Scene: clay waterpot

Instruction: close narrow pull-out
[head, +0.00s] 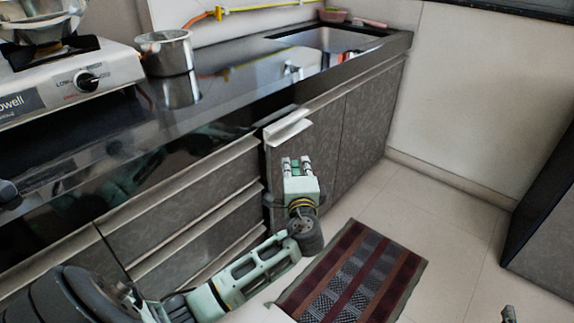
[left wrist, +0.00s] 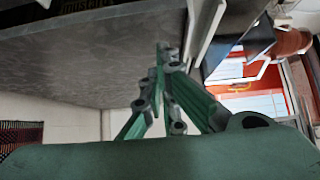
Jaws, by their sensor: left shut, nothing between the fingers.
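The narrow pull-out (head: 276,160) is a grey patterned front under the dark counter, with a pale metal handle strip (head: 289,128) along its top. The strip stands out from the neighbouring fronts, so the pull-out looks partly open. My left gripper (head: 297,163) is in front of it, just below the strip, and covers part of the front. Its fingers are shut and empty, and they also show in the left wrist view (left wrist: 163,55) beside a large grey panel (left wrist: 85,60). Contact is unclear. A small grey piece at the head view's bottom right may be my right gripper (head: 509,314).
Drawers with pale handle strips (head: 200,225) lie left of the pull-out, and grey cabinet doors (head: 365,120) lie right. A striped mat (head: 350,270) is on the tiled floor. A stove (head: 75,85), a steel pot (head: 165,52) and a sink (head: 325,38) are above.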

